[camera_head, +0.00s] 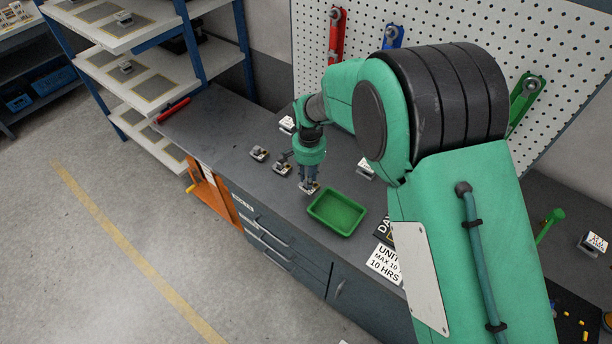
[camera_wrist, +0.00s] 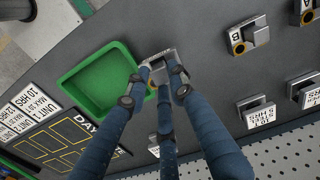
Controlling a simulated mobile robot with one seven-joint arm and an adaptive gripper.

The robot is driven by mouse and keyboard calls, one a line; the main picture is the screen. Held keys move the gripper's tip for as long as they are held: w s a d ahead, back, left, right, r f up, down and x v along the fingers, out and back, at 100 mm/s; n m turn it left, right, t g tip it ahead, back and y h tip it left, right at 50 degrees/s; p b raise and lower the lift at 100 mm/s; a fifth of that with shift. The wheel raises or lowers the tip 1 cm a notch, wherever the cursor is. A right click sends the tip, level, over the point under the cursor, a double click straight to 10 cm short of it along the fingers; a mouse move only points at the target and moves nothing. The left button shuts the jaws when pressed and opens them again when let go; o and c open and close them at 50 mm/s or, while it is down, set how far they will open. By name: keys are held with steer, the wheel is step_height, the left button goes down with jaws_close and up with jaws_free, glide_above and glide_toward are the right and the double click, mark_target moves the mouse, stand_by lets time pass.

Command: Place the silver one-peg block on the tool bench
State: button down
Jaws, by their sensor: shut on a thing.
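My gripper (camera_head: 308,184) is low over the dark grey tool bench (camera_head: 215,120), just left of the green tray. Its fingers are closed around a small silver block (camera_head: 313,189). In the wrist view the fingers (camera_wrist: 163,82) meet at the silver block (camera_wrist: 161,57), beside the tray's rim. The fingers cover much of the block, so its peg count is unclear. I cannot tell whether the block touches the bench top.
The empty green tray (camera_head: 336,213) is close by. Silver blocks (camera_head: 259,153) and (camera_head: 284,167) stand to the left. In the wrist view a block marked B (camera_wrist: 250,36) stands apart. Signs (camera_head: 384,263) lie right of the tray.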

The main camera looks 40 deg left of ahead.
steer(key=shift+w+a+f, duration=0.15)
steer(key=shift+w+a, duration=1.25)
steer(key=shift+a, duration=0.3)
steer(key=shift+f+b, duration=0.4)
steer(key=shift+f, duration=1.35)
steer(key=shift+f, duration=0.15)
steer(key=c, duration=1.5)
jaws_free()
step_height(320, 180, up, 12)
steer(key=shift+r+p, duration=0.1)
steer(key=shift+p, duration=0.65)
